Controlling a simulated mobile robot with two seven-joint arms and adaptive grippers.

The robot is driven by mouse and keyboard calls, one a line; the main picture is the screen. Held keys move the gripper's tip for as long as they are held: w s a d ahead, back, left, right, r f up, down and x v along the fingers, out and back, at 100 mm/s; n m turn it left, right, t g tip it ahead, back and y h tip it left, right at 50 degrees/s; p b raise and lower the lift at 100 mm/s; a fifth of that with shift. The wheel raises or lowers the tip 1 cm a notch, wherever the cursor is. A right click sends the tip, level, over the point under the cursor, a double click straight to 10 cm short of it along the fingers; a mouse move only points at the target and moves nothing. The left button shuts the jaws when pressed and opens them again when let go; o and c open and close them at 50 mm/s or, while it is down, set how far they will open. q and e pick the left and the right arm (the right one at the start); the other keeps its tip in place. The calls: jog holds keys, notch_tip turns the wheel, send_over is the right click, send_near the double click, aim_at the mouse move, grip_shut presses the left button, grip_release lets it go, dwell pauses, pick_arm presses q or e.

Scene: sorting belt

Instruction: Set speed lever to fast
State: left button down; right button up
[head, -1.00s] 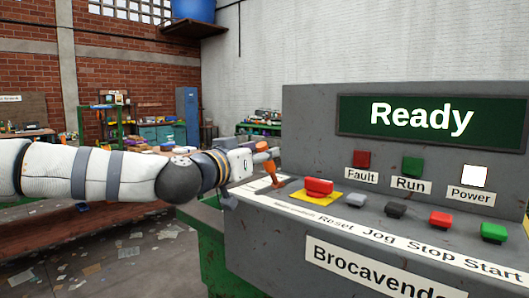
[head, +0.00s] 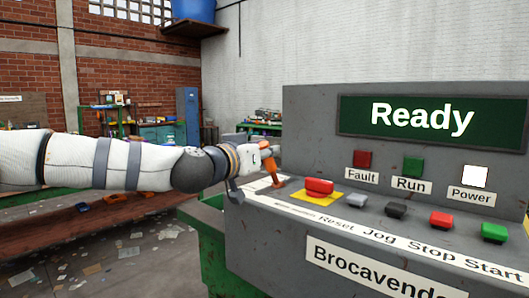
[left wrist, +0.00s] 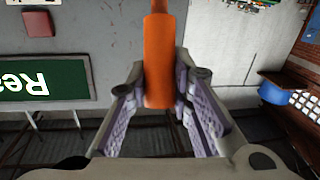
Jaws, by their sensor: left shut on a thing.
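The orange speed lever (head: 276,177) stands on the left end of the grey control panel (head: 262,222), beside a white label strip. My left gripper (head: 262,157) reaches in from the left and is shut on the lever, partly hiding it. In the left wrist view the orange handle (left wrist: 158,60) lies between the two fingers of my gripper (left wrist: 162,88). The marks on the lever's scale are too small or too hidden to read, so I cannot tell its setting. My right gripper is not in view.
Just right of the lever is a red button (head: 319,187) on a yellow plate. Reset (head: 356,200), Jog (head: 396,210), Stop (head: 440,219) and Start (head: 493,231) buttons follow. The screen (head: 430,117) above reads "Ready". The white power lamp (head: 474,176) looks lit.

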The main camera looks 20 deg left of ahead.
pick_arm(q)
jog(key=shift+w+d+r+m+g+y, duration=0.15)
jog(key=shift+w+d+r+g, duration=0.15)
jog(key=shift+w+g, duration=0.25)
jog(key=shift+w+d+r+m+g+y, duration=0.15)
jog(key=shift+w+r+g, duration=0.2)
jog(key=shift+w+g, duration=0.2)
jog(key=shift+w+d+g, duration=0.2)
jog(key=shift+w+g, duration=0.3)
jog(key=shift+g, duration=0.05)
jog(key=shift+w+d+g, duration=0.15)
jog(key=shift+w+g, duration=0.35)
jog(key=shift+g, duration=0.05)
jog(key=shift+w+d+f+g+y+b, duration=0.1)
jog(key=shift+w+d+g+y+b, duration=0.1)
jog(key=shift+w+g+b, duration=0.25)
jog(key=shift+w+d+f+g+y+b, duration=0.1)
jog(key=shift+w+g+y+b, duration=0.1)
jog(key=shift+w+g, duration=0.35)
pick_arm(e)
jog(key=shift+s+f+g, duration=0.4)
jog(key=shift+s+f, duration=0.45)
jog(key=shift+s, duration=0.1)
pick_arm(q)
jog(key=shift+s, duration=0.1)
jog(key=c, duration=1.4)
grip_release()
jog(key=shift+r, duration=0.1)
